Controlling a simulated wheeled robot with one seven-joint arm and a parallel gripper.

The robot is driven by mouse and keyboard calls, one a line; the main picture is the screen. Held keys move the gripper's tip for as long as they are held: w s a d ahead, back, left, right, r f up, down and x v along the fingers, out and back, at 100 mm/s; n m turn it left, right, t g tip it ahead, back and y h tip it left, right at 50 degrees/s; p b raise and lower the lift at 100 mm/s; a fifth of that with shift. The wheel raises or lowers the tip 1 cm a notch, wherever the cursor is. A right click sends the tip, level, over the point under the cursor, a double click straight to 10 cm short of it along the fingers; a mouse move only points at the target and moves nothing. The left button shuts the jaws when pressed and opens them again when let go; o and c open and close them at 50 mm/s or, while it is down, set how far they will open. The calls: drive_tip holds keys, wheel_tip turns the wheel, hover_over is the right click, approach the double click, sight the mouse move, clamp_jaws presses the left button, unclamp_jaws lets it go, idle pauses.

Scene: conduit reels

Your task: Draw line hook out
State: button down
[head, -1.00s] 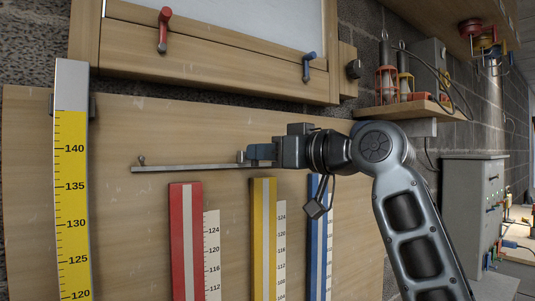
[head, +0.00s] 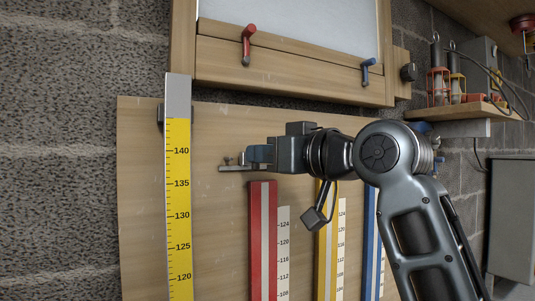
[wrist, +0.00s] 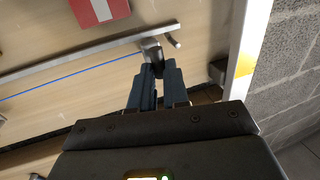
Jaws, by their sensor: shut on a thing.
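My gripper (head: 252,156) is shut on the line hook, a small dark piece (wrist: 151,50) held between the fingertips in the wrist view. In the head view my gripper hides most of the hook. A thin blue line (wrist: 70,80) runs from the hook off to the left in the wrist view, beside a straight metal rail (wrist: 70,51). The rail's left end (head: 232,168) shows in the head view, just left of the gripper. A small upright peg (wrist: 174,39) stands at that end, close to the gripper's fingers.
A yellow measuring staff (head: 178,210) stands left of the gripper on the wooden board (head: 140,200). Red (head: 262,235), yellow (head: 326,255) and blue (head: 371,250) strips with scales hang below. A framed panel with red (head: 247,45) and blue (head: 368,72) handles is above.

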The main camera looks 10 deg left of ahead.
drive_tip(key=shift+r, duration=0.1)
drive_tip(key=c, duration=1.1)
unclamp_jaws()
drive_tip(key=shift+d, duration=0.1)
drive_tip(key=b+v, duration=0.2)
drive_tip(key=v, duration=0.5)
drive_tip(key=shift+s+d, duration=0.2)
drive_tip(key=shift+s, duration=0.1)
